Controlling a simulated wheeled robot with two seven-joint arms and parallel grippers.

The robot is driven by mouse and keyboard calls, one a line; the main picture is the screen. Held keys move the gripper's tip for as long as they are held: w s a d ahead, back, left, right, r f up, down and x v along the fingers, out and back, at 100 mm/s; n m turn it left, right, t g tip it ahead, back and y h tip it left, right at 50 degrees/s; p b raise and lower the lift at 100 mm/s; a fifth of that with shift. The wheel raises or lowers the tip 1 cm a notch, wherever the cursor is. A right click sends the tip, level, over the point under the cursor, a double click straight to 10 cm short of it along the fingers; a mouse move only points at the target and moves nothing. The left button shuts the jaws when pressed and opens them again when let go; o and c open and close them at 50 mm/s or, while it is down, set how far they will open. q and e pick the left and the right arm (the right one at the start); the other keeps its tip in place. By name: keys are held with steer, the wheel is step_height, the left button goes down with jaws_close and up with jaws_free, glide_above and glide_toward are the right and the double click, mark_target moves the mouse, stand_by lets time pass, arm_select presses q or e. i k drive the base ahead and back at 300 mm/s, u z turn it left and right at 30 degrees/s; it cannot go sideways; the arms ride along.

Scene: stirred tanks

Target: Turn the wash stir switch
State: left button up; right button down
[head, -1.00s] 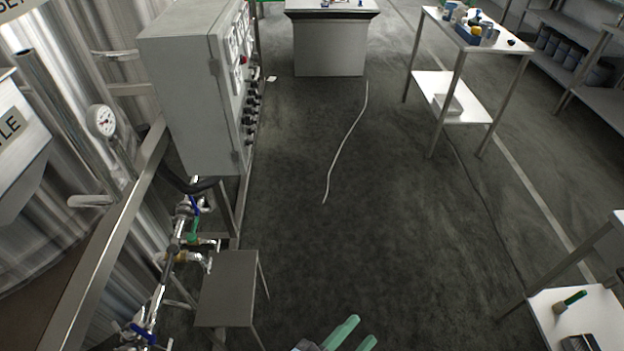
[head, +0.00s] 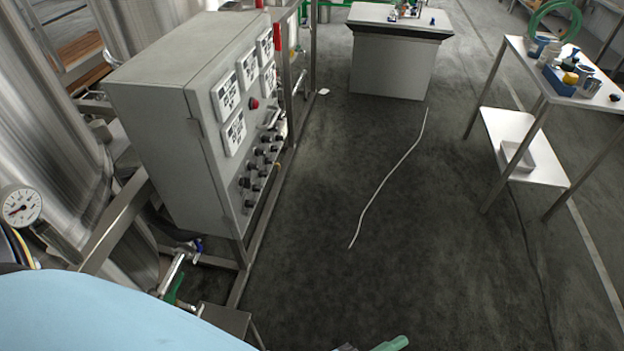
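The grey control cabinet (head: 170,125) stands at the left, its panel facing right. Several black rotary switches (head: 262,160) sit in rows on the lower part of the panel. The labels are too small to read, so I cannot tell which is the wash stir switch. A green fingertip of my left gripper (head: 393,343) shows at the bottom edge, low and well apart from the switches. The rest of that gripper is out of frame, so its opening is hidden. My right gripper is not in view.
A red button (head: 254,103) sits above the switches. A small grey table (head: 226,319) and pipes with valves (head: 172,280) lie below the cabinet. The floor (head: 320,225) right of the cabinet is open, with a thin white hose (head: 385,180) on it.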

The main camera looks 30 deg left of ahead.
mark_target(244, 182)
steer(key=i, duration=2.55)
steer(key=u, duration=4.7)
steer(key=i, duration=0.5)
